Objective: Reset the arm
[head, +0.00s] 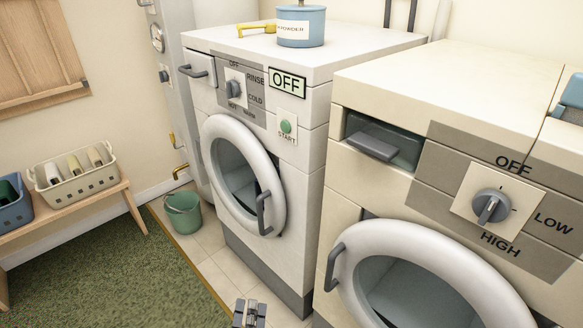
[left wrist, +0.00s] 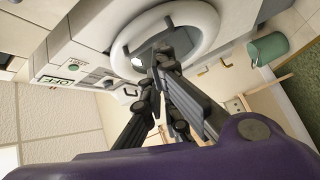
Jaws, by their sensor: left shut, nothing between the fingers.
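My left gripper (head: 249,313) shows at the bottom edge of the head view, in front of the machines and above the floor. In the left wrist view the gripper (left wrist: 163,62) is shut and empty, its fingertips together. Behind it there is the round door of the white washer (left wrist: 205,18). The gripper looks apart from the washer. My right gripper is not in either view.
The white washer (head: 309,146) has a closed-looking round door and an OFF display. A cream machine (head: 450,80) stands at right. A green bucket (head: 184,214) is on the floor. A wooden bench (head: 85,205) holds baskets. A blue powder tin (head: 301,15) tops the washer.

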